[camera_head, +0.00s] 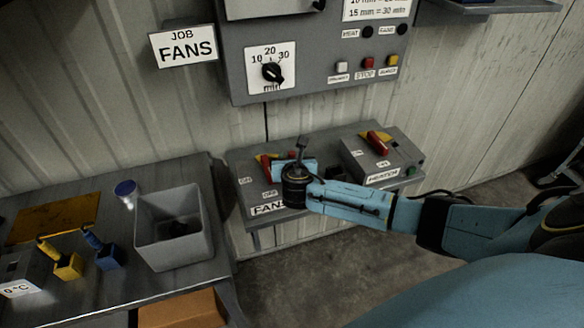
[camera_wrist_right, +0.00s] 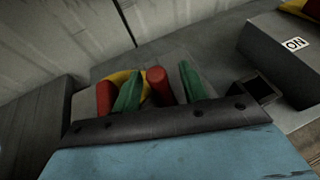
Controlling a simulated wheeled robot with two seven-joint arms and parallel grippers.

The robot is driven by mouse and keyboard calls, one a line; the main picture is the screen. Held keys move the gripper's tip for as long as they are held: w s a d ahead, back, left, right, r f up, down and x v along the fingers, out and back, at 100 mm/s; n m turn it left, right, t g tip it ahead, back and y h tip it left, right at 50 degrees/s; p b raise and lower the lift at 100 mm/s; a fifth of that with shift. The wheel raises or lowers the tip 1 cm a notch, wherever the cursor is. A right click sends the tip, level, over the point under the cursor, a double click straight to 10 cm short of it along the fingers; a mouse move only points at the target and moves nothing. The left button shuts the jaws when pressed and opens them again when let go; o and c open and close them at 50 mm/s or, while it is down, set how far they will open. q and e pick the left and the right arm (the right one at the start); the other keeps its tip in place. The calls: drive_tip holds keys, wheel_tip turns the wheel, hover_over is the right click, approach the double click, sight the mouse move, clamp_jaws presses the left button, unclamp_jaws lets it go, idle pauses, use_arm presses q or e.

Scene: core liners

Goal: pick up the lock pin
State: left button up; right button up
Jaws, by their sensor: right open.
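My right gripper (camera_head: 300,160) is over the FANS switch box (camera_head: 268,209) and hides much of its top. In the right wrist view its two green fingers (camera_wrist_right: 159,88) stand apart, with a red rounded part (camera_wrist_right: 158,82) showing between them. I cannot tell whether they touch it. Another red part (camera_wrist_right: 105,97) stands left of the fingers, and a yellow part shows behind them. A red and yellow piece (camera_head: 264,166) shows beside the gripper in the head view. I cannot tell for certain which piece is the lock pin. My left gripper is out of view.
A second switch box (camera_head: 385,160) with a red lever stands right of the FANS box. A grey open bin (camera_head: 170,229), a yellow block (camera_head: 68,266) and a blue block (camera_head: 108,258) are on the left table. A control panel (camera_head: 318,72) hangs on the wall above.

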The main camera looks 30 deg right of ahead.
clamp_jaws()
